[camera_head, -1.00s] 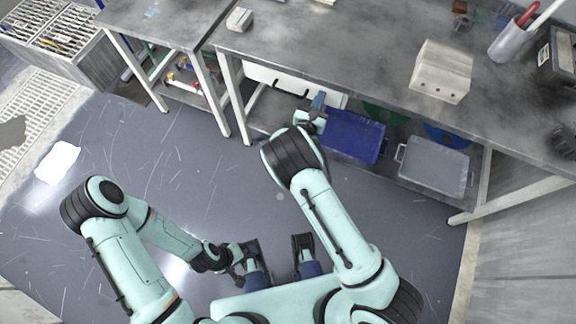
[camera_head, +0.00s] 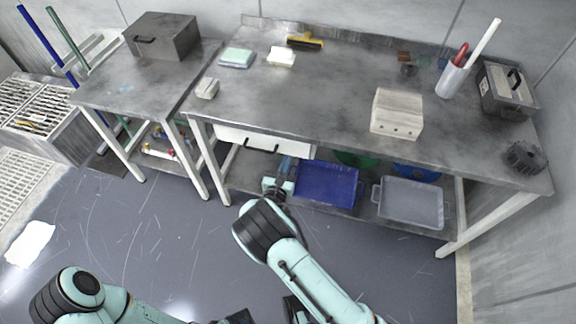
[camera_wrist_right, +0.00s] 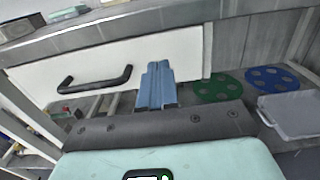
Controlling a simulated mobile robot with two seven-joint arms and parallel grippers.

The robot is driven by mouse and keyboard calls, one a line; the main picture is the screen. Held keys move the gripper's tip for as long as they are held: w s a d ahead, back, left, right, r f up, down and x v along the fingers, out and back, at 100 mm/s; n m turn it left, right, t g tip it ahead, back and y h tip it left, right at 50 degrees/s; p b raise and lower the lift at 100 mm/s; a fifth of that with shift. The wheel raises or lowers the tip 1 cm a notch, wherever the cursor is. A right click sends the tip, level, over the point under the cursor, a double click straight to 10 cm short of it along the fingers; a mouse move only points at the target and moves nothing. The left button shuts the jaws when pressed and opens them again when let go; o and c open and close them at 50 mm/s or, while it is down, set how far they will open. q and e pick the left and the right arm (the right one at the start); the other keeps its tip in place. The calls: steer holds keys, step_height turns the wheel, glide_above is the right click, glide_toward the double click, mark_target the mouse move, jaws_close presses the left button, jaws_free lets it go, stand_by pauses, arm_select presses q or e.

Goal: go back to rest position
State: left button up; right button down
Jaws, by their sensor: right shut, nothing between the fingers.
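My right gripper (camera_head: 286,166) is in front of the workbench, near the right end of the white drawer front (camera_head: 245,138). In the right wrist view the blue fingers of my right gripper (camera_wrist_right: 156,84) are together and empty, with the drawer front (camera_wrist_right: 120,62) and its black handle (camera_wrist_right: 95,79) beyond and to the left. I cannot tell from these views whether the fingers touch the drawer. My left arm is at the lower left of the head view; its gripper is not clearly visible.
The workbench (camera_head: 300,85) carries a beige block (camera_head: 397,113), a white cup with tools (camera_head: 452,79) and a dark box (camera_head: 506,90). Below are a blue bin (camera_head: 327,184) and a grey bin (camera_head: 410,202). A side table (camera_head: 130,95) stands left.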

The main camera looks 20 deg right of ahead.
steer(key=v, duration=0.9)
steer(key=shift+a+p, duration=0.2)
steer(key=shift+p, duration=0.15)
steer(key=shift+s+a+f, duration=0.1)
steer(key=shift+f, duration=0.1)
